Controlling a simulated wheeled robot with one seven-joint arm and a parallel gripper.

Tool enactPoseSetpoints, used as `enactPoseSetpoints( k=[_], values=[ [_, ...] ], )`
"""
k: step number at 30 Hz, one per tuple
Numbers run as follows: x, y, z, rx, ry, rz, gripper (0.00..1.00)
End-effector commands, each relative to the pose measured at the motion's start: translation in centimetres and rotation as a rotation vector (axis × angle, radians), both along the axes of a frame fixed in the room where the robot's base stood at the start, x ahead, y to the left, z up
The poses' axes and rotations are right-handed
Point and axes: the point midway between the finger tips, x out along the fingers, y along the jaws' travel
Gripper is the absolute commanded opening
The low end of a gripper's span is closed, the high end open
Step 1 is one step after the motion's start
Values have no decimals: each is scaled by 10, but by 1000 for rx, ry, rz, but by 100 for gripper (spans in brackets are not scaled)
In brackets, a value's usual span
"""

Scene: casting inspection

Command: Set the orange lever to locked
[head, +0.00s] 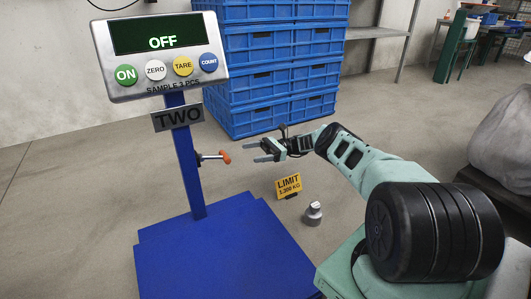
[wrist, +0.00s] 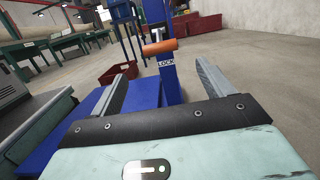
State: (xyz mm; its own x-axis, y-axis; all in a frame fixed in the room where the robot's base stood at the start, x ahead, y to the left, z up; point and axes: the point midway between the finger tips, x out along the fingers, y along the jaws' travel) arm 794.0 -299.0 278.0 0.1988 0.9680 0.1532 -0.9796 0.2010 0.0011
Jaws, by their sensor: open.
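The orange lever (head: 224,156) sticks out to the right from the blue column of the scale, on a short metal stem. In the wrist view the orange lever (wrist: 160,47) lies crosswise ahead, between and beyond my fingertips, above a label reading LOCK (wrist: 166,60). My gripper (head: 265,152) is open and empty, just right of the lever and apart from it. In the wrist view both fingers of my gripper (wrist: 164,70) are spread wide. The blue column (head: 190,160) carries a display (head: 160,45) reading OFF and a plate marked TWO (head: 177,117).
The scale's blue platform (head: 225,255) spreads on the floor below the column. A yellow LIMIT sign (head: 288,187) and a grey weight (head: 313,214) stand to its right. Stacked blue crates (head: 270,70) are behind. A dark red bin (wrist: 119,74) shows in the wrist view.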

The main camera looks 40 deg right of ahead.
Motion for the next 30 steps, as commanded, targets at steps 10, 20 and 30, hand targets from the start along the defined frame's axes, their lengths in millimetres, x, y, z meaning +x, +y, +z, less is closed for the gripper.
enactPoseSetpoints(
  k=[10, 20, 30],
  values=[
    [-8, -39, -11, -2, 0, -1, 80],
    [-9, -44, -8, -1, 1, 1, 80],
    [6, -24, 28, -56, 235, 42, 2]
  ],
)
